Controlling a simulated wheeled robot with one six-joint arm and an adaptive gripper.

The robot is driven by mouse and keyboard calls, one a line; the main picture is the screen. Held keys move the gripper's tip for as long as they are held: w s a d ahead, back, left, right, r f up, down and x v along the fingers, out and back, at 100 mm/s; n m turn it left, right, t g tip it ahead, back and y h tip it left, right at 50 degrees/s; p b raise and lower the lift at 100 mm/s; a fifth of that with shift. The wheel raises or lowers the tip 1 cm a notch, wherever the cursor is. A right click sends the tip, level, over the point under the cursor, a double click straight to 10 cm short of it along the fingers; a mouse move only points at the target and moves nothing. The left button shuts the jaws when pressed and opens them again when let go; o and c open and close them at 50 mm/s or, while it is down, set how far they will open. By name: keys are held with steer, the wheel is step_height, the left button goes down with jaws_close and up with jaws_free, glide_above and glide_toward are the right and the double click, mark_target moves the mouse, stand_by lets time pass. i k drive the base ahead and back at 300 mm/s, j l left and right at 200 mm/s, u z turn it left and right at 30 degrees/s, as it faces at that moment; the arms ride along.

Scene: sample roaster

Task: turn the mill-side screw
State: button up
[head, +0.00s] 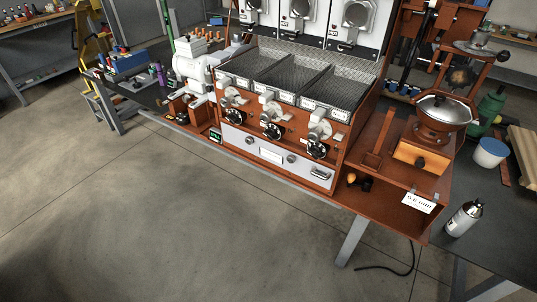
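The sample roaster (283,118) stands on the bench in the middle of the head view. Its light grey lower front panel (262,147) carries two round screw-like knobs. One knob (250,140) is left of the small white label plate, the other knob (291,159) is right of it, on the side toward the mill. The wooden mill (420,150) with a metal dome stands at the right. Both knobs look too small to read their angle. My gripper is not in view, and nothing visible touches the panel.
A pull handle (320,174) sits at the panel's right end, below several black round knobs. A spray can (463,217) and a white-and-blue tub (490,152) stand at the right. A bench leg (352,240) and a cable (398,268) are below. The left floor is clear.

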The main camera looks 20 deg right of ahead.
mark_target(290, 159)
steer(key=i+j+u, duration=0.2)
steer(key=i, duration=0.2)
steer(key=i+j+u, duration=0.2)
steer(key=i, duration=0.25)
